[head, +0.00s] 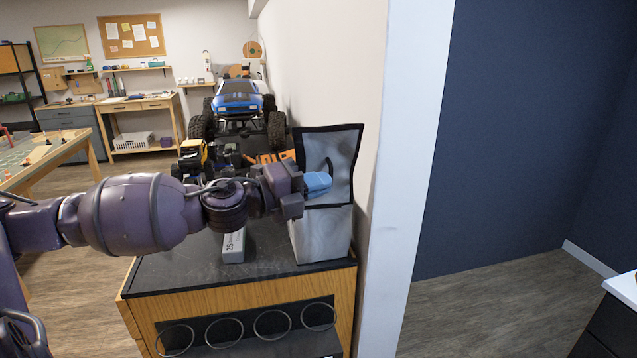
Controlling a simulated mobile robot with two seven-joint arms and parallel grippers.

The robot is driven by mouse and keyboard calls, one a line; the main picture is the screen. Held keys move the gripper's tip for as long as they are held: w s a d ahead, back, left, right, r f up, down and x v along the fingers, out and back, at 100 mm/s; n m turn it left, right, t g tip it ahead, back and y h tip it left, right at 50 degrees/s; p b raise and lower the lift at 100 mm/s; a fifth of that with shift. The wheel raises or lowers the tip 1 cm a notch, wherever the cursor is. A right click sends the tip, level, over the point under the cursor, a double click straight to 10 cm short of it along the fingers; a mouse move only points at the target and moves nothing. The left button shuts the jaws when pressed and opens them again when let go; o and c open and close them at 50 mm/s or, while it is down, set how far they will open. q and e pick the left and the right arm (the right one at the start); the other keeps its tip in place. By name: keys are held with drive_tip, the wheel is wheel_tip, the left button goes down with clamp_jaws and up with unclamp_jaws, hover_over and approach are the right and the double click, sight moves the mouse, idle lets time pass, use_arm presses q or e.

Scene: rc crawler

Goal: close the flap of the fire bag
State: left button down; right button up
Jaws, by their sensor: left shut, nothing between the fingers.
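The fire bag (322,234) is a silvery bag standing on the dark top of a wooden cabinet. Its flap (338,160) has a dark border and stands up, open, at the back of the bag near the wall. My left gripper (320,184) reaches in from the left, shut and empty, with its blue fingertips in front of the lower part of the flap and above the bag's mouth. I cannot tell whether the fingertips touch the flap. The gripper and wrist hide the left part of the bag's mouth. My right gripper is out of view.
A grey box (234,246) stands on the cabinet top (180,268) left of the bag. A blue crawler truck (239,101) and a smaller yellow one (194,157) are behind my arm. A white wall edge (408,160) rises close to the bag's right.

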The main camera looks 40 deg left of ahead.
use_arm(q)
drive_tip(key=shift+w+r, duration=0.15)
drive_tip(key=shift+r, duration=0.05)
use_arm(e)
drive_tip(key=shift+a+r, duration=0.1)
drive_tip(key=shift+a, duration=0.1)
use_arm(q)
drive_tip(key=shift+a, duration=0.25)
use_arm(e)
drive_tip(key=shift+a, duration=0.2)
use_arm(q)
drive_tip(key=shift+w+a+r, duration=0.2)
drive_tip(key=shift+w+r, duration=0.05)
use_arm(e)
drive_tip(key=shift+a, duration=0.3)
